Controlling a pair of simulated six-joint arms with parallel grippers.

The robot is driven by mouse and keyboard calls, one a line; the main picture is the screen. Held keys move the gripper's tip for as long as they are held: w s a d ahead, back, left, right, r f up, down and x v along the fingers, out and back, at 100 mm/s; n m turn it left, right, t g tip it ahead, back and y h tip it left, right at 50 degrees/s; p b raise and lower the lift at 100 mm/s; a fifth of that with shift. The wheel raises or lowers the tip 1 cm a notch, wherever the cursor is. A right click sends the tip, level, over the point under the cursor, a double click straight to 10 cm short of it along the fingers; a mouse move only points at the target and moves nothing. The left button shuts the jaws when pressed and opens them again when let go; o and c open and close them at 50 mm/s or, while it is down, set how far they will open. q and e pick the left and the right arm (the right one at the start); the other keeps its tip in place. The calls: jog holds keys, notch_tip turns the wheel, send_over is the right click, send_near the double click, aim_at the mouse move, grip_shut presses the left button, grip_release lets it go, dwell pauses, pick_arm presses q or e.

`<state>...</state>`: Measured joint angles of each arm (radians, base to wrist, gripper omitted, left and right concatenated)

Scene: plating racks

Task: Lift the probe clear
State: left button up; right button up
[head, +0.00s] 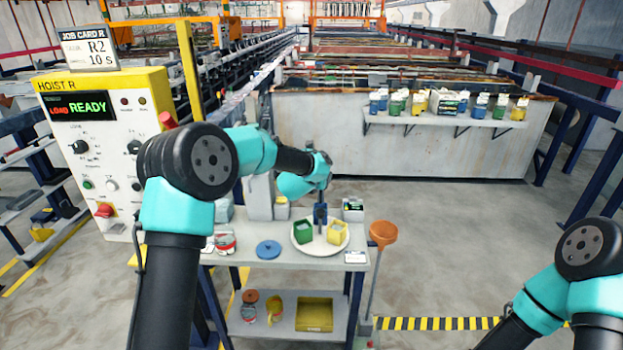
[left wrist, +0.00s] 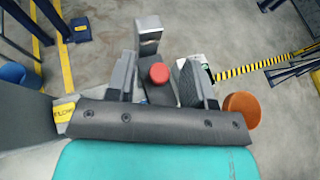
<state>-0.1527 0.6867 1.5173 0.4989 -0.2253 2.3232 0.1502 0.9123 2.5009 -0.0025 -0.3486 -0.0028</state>
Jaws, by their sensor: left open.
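My left arm reaches over the white bench (head: 345,258) in the head view, and its gripper hangs above the plate, partly hidden by my own arm. In the left wrist view my left gripper (left wrist: 160,88) is open, with a grey finger on each side. A red round cap (left wrist: 159,73) shows between the fingers, on a dark grey body that looks like the probe. I cannot tell whether the fingers touch it. A light grey metal block (left wrist: 149,35) stands just beyond it. The probe cannot be made out in the head view. My right gripper is out of view.
A white plate (head: 320,248) holds a green cube (head: 303,231) and a yellow cube (head: 337,231). A blue disc (head: 268,249), a grey stand (head: 260,197) and a small meter (head: 352,210) are on the bench. Floor to the right is clear.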

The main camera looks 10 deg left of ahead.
pick_arm(q)
jog(key=v, duration=1.7)
